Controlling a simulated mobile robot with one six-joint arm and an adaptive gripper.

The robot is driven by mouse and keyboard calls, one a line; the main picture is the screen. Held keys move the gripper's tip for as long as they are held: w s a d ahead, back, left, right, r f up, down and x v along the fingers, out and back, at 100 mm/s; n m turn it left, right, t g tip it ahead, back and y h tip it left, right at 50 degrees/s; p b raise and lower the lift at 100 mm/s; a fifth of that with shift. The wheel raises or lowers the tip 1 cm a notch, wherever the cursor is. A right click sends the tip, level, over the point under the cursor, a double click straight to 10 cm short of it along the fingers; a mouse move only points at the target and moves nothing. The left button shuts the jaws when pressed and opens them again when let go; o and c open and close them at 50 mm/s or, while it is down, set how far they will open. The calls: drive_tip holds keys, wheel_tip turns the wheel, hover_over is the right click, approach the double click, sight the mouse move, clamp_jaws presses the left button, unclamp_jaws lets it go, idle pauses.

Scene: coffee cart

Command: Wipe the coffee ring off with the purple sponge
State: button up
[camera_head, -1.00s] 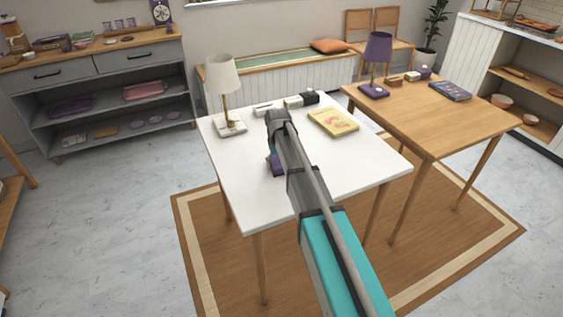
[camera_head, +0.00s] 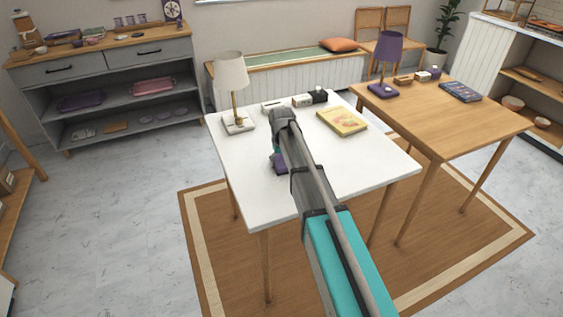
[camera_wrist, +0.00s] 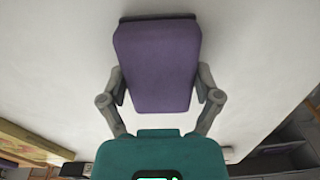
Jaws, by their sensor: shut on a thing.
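The purple sponge (camera_wrist: 157,62) fills the upper middle of the wrist view, between the two fingers of my gripper (camera_wrist: 160,88). My gripper is shut on it. In the head view the sponge (camera_head: 279,163) shows as a small dark purple patch beside the end of my arm, over the white table (camera_head: 235,175). The sponge is at or close to the table top; I cannot tell if it presses on it. No coffee ring shows in either view; my arm and the sponge hide part of the table top.
A white lamp (camera_head: 231,75) stands at the table's back left. Small boxes (camera_head: 309,98) lie along its back edge, and a yellow book (camera_head: 342,121) lies at the back right. A wooden table (camera_head: 440,115) stands to the right. The white table's front is clear.

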drive_tip(key=shift+d, duration=0.15)
drive_tip(key=shift+w+d, duration=0.3)
drive_tip(key=shift+d, duration=0.45)
drive_tip(key=shift+w+d, duration=0.25)
drive_tip(key=shift+d, duration=0.5)
drive_tip(key=shift+w+d, duration=0.25)
drive_tip(key=shift+d, duration=0.55)
drive_tip(key=shift+w+d, duration=0.2)
drive_tip(key=shift+d, duration=0.6)
drive_tip(key=shift+d, duration=0.1)
drive_tip(key=shift+w+d, duration=0.3)
drive_tip(key=shift+d, duration=0.45)
drive_tip(key=shift+w+d, duration=0.25)
drive_tip(key=shift+d, duration=0.5)
drive_tip(key=shift+r+p, duration=3)
drive_tip(key=shift+p, duration=0.1)
